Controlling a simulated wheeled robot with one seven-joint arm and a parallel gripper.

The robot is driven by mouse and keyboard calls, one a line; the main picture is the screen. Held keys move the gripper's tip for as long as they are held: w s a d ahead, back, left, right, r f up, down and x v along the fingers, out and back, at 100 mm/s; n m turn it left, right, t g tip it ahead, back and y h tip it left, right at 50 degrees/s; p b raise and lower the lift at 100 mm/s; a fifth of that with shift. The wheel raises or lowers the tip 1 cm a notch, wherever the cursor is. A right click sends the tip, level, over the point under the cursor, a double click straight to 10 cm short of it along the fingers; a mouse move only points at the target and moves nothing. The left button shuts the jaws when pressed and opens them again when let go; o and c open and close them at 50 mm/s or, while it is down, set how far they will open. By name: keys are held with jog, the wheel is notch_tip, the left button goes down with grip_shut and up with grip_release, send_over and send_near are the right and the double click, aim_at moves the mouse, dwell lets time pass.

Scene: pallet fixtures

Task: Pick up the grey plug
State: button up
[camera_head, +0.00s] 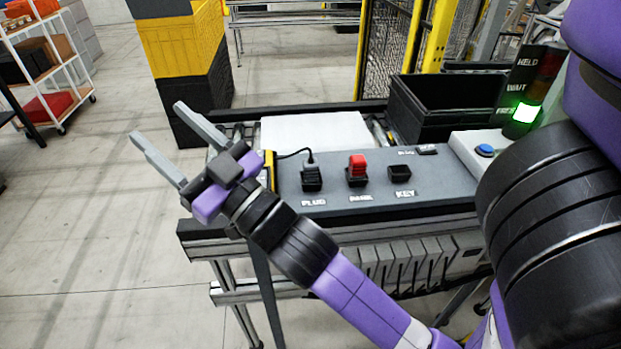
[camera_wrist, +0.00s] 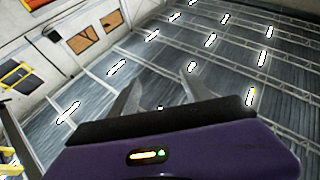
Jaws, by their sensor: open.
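The grey plug (camera_head: 310,162) stands in a dark holder above the label PLUG on the grey fixture panel (camera_head: 345,200), with a black cable running left from its top. My gripper (camera_head: 165,131) is open and empty, to the left of the plug and raised beside the panel's left end. Its two grey fingers point up and to the left, away from the plug. In the wrist view the fingers (camera_wrist: 160,92) show apart with nothing between them, facing the ceiling. The plug is not in the wrist view.
A red piece (camera_head: 357,163) sits in the middle holder, and a dark holder (camera_head: 400,171) is above the label KEY. A white board (camera_head: 315,132) lies behind. A black crate (camera_head: 448,103) and a lit green lamp (camera_head: 525,113) stand right. Yellow and black crates (camera_head: 183,50) are stacked at back left.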

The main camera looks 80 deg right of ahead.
jog(key=s+d+r+m+g+h+b, duration=0.3)
jog(key=d+r+m+g+h, duration=0.5)
jog(key=d+r+m+h, duration=0.65)
jog(key=s+d+f+m+g+b, duration=0.2)
jog(key=s+d+m+g, duration=0.7)
jog(key=d+m+g, duration=0.55)
jog(key=s+f+m+y, duration=0.3)
jog(key=f+m, duration=0.2)
jog(key=m, duration=0.1)
jog(key=m+t+y+b, duration=0.1)
jog(key=m+y+b, duration=0.1)
jog(key=m+y, duration=1.15)
send_over(311, 164)
jog(key=a, duration=0.2)
notch_tip(311, 164, down, 21)
jog(key=x, duration=0.6)
jog(key=shift+s+f, duration=0.3)
jog(key=shift+s, duration=0.1)
